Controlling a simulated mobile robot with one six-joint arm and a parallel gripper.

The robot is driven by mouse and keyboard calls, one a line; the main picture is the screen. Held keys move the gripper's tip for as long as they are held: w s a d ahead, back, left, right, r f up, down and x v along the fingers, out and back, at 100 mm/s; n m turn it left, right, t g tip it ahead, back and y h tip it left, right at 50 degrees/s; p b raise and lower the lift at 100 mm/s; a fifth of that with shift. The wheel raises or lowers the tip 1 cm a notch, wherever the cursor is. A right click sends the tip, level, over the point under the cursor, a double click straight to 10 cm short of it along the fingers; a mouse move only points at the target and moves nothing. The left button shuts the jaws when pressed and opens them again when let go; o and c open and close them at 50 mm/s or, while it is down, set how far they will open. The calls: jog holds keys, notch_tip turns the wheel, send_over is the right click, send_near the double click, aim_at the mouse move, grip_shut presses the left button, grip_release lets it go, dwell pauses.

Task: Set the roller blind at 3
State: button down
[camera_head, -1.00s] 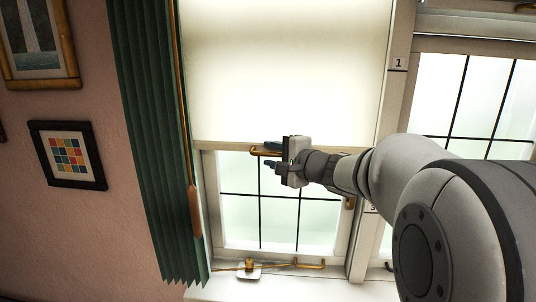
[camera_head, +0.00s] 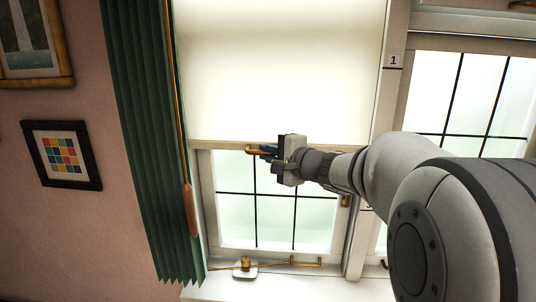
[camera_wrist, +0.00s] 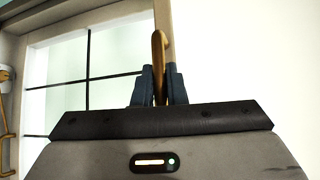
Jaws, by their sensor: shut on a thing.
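The cream roller blind (camera_head: 280,70) hangs over the upper part of the left window, and its bottom rail (camera_head: 225,145) lies between marks 1 and 3. A brass pull handle (camera_head: 254,150) sits at this rail; it also shows in the wrist view (camera_wrist: 158,45). My gripper (camera_head: 268,152) is shut on the brass handle, with its blue fingers (camera_wrist: 159,85) on either side of it. Mark 1 (camera_head: 393,61) shows on the right frame. Mark 3 (camera_head: 368,205) is lower and partly hidden by my arm. Mark 2 is not visible.
A green curtain (camera_head: 145,140) with a hanging wooden-ended cord (camera_head: 190,210) is left of the window. A brass window stay (camera_head: 290,263) lies above the sill (camera_head: 300,290). Framed pictures (camera_head: 62,155) hang on the pink wall. A second window is at right.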

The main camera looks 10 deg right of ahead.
notch_tip(320, 180, down, 20)
jog(key=b, duration=2.4)
jog(key=c, duration=1.5)
grip_release()
jog(key=v, duration=0.8)
